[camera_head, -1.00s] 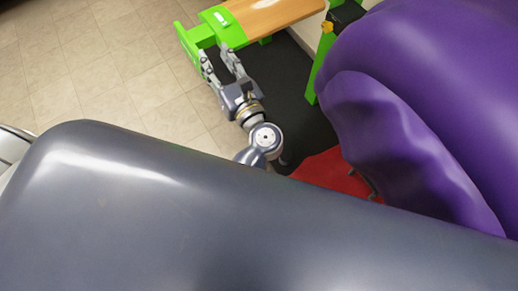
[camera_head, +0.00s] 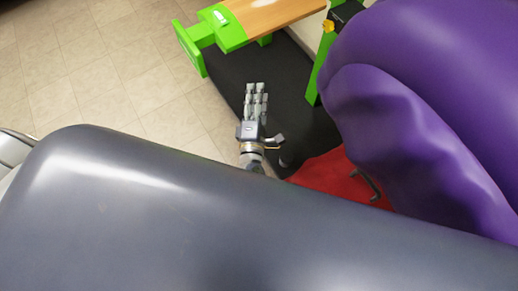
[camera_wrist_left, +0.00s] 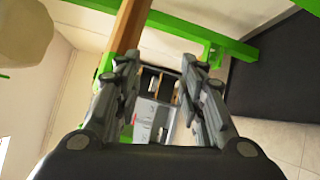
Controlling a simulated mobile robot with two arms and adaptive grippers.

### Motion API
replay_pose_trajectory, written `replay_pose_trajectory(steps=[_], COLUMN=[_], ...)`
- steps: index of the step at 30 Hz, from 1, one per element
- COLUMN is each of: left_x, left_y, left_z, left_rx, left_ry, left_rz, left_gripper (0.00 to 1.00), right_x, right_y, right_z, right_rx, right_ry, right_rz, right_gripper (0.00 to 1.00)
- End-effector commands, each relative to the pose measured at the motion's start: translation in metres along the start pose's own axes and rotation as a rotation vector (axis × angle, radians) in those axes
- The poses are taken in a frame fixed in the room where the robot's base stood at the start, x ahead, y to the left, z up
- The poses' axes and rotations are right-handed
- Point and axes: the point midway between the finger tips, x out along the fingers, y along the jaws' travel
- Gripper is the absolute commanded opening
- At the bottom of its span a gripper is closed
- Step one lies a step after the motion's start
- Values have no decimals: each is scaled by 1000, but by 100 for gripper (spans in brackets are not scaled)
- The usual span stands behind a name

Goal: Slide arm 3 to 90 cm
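A green frame (camera_head: 187,48) with a light wooden top (camera_head: 262,14) stands at the top of the head view. I cannot tell which part is arm 3, and no scale is readable. My left gripper (camera_head: 257,88) is below the frame over the black mat, fingers toward the top, apart from the frame in the picture. In the left wrist view the gripper (camera_wrist_left: 160,66) has its fingers spread with nothing held between them. Green bars (camera_wrist_left: 205,32) and a wooden piece (camera_wrist_left: 131,25) show beyond the fingers. My right gripper is not in view.
A large purple rounded form (camera_head: 420,90) fills the right side, close to a green post (camera_head: 318,78). A red cloth (camera_head: 330,178) lies below it. The black mat (camera_head: 290,80) and tiled floor (camera_head: 100,70) are bare around the gripper.

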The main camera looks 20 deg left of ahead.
Motion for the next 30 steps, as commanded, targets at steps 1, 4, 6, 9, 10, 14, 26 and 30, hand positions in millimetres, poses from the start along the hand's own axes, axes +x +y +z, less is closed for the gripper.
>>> replay_pose_trajectory(steps=[1, 4, 6, 9, 10, 14, 26, 30], left_x=[-2, -7, -11, -17, -19, -28, -62, -73], left_y=[-11, -29, -42, -62, -67, -93, -162, -181], left_z=[-1, -1, -1, -3, -3, -7, -23, -29], left_rx=[41, 116, 169, 244, 267, 364, 626, 699], left_ry=[-16, -48, -71, -105, -115, -161, -299, -341], left_rz=[-20, -57, -84, -122, -133, -184, -326, -367], left_gripper=[37, 37, 37, 37, 37, 37, 37, 37], right_x=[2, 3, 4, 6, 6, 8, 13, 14], right_y=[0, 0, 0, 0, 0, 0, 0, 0], right_z=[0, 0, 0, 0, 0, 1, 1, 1], right_rx=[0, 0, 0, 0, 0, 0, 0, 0], right_ry=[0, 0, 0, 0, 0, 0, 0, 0], right_rz=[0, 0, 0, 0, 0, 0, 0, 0], right_gripper=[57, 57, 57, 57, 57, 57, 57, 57])
